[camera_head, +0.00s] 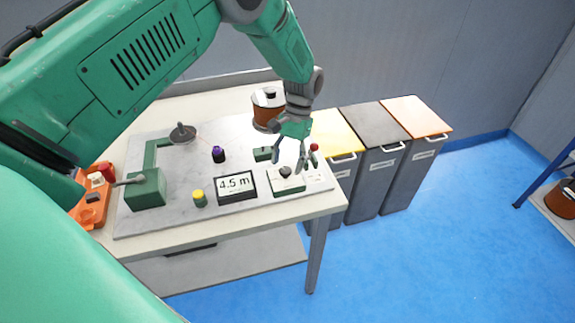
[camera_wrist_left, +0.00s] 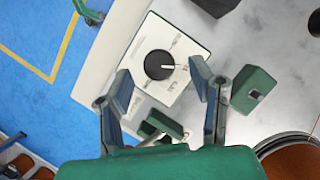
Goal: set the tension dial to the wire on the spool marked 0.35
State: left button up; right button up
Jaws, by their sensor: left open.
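The tension dial is a black round knob on a white plate (camera_wrist_left: 183,42); the knob (camera_wrist_left: 158,66) has a white pointer line directed right in the wrist view. Its small scale lettering is unreadable. In the head view the knob (camera_head: 285,171) sits near the table's right front corner. My left gripper (camera_head: 289,164) is open and points down above the dial. In the wrist view its fingers (camera_wrist_left: 160,72) stand apart on either side of the knob, and I see no grip on it. A copper-brown wire spool (camera_head: 267,108) stands behind the gripper; no 0.35 mark is legible. My right gripper is out of view.
A display (camera_head: 236,185) reading 4.5 m, a yellow-topped knob (camera_head: 199,198) and a purple-topped piece (camera_head: 218,154) stand left of the dial. A red-tipped lever (camera_head: 314,148) is close right of the gripper. Bins (camera_head: 383,150) stand beside the table (camera_head: 270,222).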

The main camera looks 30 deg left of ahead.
pick_arm(q)
jog(key=v, duration=1)
jog(key=shift+w, duration=0.25)
jog(key=shift+s, duration=0.1)
